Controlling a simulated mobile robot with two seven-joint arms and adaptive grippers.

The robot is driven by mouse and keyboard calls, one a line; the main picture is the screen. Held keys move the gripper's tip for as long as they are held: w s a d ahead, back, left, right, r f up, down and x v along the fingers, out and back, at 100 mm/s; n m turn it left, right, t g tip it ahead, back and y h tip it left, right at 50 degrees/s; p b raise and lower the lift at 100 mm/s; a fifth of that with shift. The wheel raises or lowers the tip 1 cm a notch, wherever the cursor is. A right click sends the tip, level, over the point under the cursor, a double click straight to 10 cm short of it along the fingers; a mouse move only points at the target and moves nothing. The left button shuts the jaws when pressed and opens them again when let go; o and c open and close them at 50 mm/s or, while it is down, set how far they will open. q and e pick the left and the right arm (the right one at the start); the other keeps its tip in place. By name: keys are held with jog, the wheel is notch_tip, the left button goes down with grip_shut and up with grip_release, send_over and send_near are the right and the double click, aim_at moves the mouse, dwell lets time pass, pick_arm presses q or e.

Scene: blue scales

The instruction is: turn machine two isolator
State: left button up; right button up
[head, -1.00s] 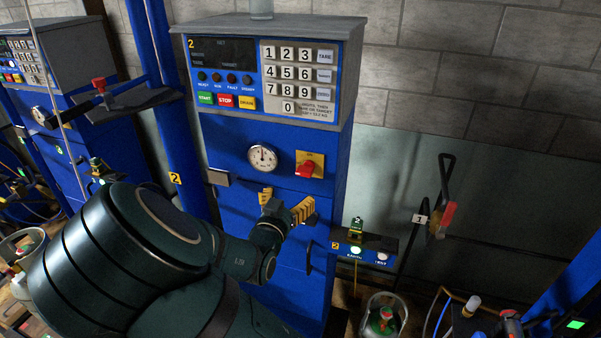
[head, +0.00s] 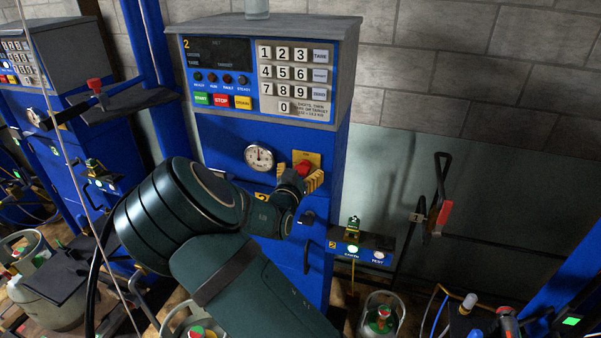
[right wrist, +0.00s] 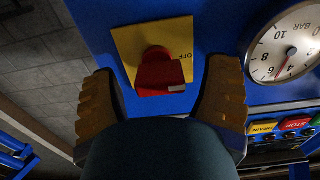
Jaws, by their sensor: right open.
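The machine two isolator is a red rotary knob (head: 303,168) on a yellow plate (head: 314,158), on the blue front of the machine marked 2. In the right wrist view the red knob (right wrist: 160,73) sits on its yellow plate (right wrist: 128,42), with "OFF" lettering beside it. My right gripper (head: 290,181) is at the knob in the head view. Its yellow-brown fingers (right wrist: 162,98) are open, one on each side of the knob, with gaps between. The lower part of the knob is partly hidden in the head view. My left gripper is not in view.
A round pressure gauge (head: 259,158) is left of the isolator. Above it are a keypad (head: 295,75) and the green, red and yellow buttons. A small shelf (head: 362,243) with a green-lit button juts out at the lower right. A gas cylinder (head: 380,318) stands below.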

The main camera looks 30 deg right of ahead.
jog(key=c, duration=1.2)
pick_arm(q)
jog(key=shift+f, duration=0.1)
pick_arm(e)
jog(key=shift+f+m+b, duration=0.1)
jog(key=shift+m+b, duration=0.9)
jog(key=shift+b, duration=0.05)
jog(key=m+b, duration=0.9)
jog(key=shift+s+d, duration=0.1)
jog(key=m+b, duration=0.2)
jog(key=b, duration=0.1)
jog(key=shift+m, duration=0.3)
jog(key=shift+r+m+b, duration=0.2)
jog(key=shift+m+b, duration=0.85)
jog(key=shift+m, duration=0.15)
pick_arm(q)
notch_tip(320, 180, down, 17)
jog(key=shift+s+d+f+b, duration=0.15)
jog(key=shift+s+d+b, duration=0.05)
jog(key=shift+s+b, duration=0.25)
pick_arm(e)
jog(key=shift+r+m, duration=0.1)
jog(key=shift+m, duration=0.8)
